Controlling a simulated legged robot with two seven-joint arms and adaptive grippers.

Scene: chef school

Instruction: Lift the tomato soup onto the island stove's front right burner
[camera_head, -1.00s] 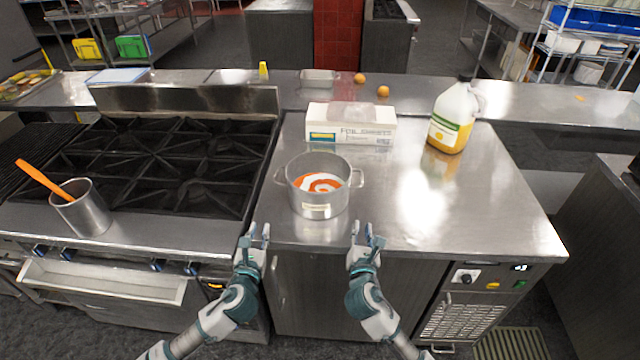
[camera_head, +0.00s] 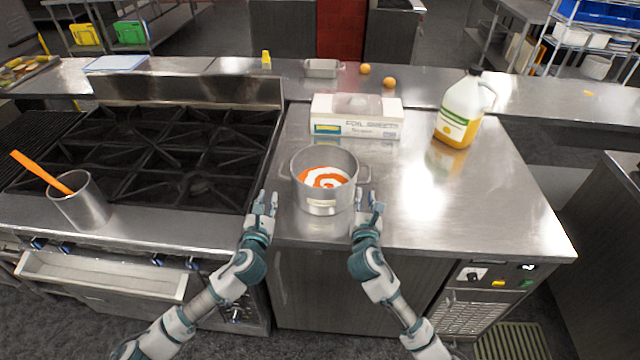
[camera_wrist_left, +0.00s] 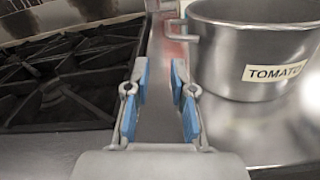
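The tomato soup pot (camera_head: 325,190) is a steel pot with two side handles and orange soup with a white swirl. It stands upright on the steel counter, right of the stove (camera_head: 160,150). In the left wrist view the pot (camera_wrist_left: 245,60) bears a "TOMATO" label, and its left handle lies ahead of my fingers. My left gripper (camera_head: 265,203) is open and empty, just left of the pot near the counter's front edge; its blue-padded fingers (camera_wrist_left: 159,82) show apart. My right gripper (camera_head: 370,201) is open and empty, just right of the pot. Neither touches it. The front right burner grate (camera_head: 200,185) looks bare.
A foil sheets box (camera_head: 355,128) stands behind the pot, and a juice jug (camera_head: 460,112) stands back right. A steel container with an orange-handled utensil (camera_head: 82,203) is at the stove's front left. The counter right of the pot (camera_head: 450,205) is clear.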

